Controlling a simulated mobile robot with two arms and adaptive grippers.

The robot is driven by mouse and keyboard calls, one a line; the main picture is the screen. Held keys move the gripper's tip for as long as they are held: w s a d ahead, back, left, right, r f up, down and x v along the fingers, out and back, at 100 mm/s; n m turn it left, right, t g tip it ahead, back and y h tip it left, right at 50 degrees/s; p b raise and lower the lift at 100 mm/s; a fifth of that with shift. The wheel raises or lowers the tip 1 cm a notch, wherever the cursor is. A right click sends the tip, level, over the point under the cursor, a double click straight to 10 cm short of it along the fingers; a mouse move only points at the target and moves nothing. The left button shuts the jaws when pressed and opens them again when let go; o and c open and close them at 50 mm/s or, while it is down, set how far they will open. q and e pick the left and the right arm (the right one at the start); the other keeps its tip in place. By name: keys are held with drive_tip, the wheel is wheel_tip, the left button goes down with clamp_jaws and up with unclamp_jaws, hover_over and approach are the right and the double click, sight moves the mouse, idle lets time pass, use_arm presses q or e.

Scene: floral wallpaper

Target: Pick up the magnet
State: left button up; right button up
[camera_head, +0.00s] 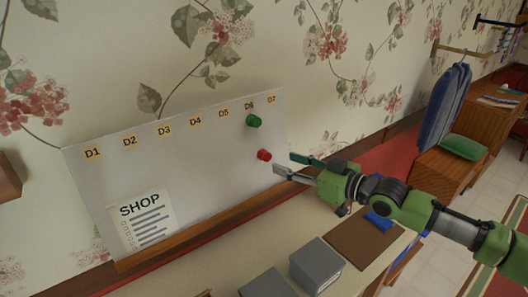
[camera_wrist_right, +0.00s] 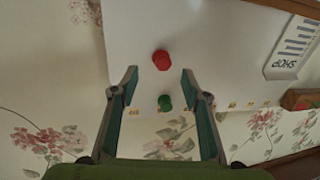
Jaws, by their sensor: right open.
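A red magnet (camera_head: 264,155) sits on the lower right part of a white board (camera_head: 190,170). A green magnet (camera_head: 254,121) sits above it, below the D6 label. My right gripper (camera_head: 284,162) is open and empty, its fingertips just right of the red magnet in the head view. In the right wrist view, the red magnet (camera_wrist_right: 162,60) lies just beyond the gap between the open fingertips (camera_wrist_right: 160,76). The green magnet (camera_wrist_right: 165,103) appears between the fingers there, against the board behind. My left gripper is not in view.
The board leans near the floral wall, with labels D1 to D7 and a SHOP paper (camera_head: 145,220). Grey boxes (camera_head: 316,262) and a brown mat (camera_head: 362,241) lie on the table below. A blue garment (camera_head: 444,108) hangs at right.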

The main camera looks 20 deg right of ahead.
sight(269, 158)
drive_tip(key=shift+w+a, duration=0.4)
drive_tip(key=shift+w, duration=0.15)
drive_tip(key=shift+w+a, duration=0.1)
drive_tip(key=shift+w+a+p, duration=0.2)
drive_tip(key=shift+w+p, duration=0.05)
drive_tip(key=shift+p, duration=0.25)
drive_tip(key=p+x, duration=0.1)
drive_tip(key=x, duration=0.2)
drive_tip(key=shift+w+a+f+p, duration=0.15)
drive_tip(key=shift+w+a+p, duration=0.05)
drive_tip(key=shift+p, duration=0.1)
drive_tip(key=shift+w+a+f, duration=0.2)
drive_tip(key=shift+w+a, duration=0.05)
drive_tip(key=shift+w, duration=0.15)
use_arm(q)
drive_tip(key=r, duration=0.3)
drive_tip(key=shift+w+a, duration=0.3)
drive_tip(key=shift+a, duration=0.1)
use_arm(e)
drive_tip(key=shift+s+d, duration=0.1)
drive_tip(key=shift+s, duration=0.05)
drive_tip(key=c, duration=1.1)
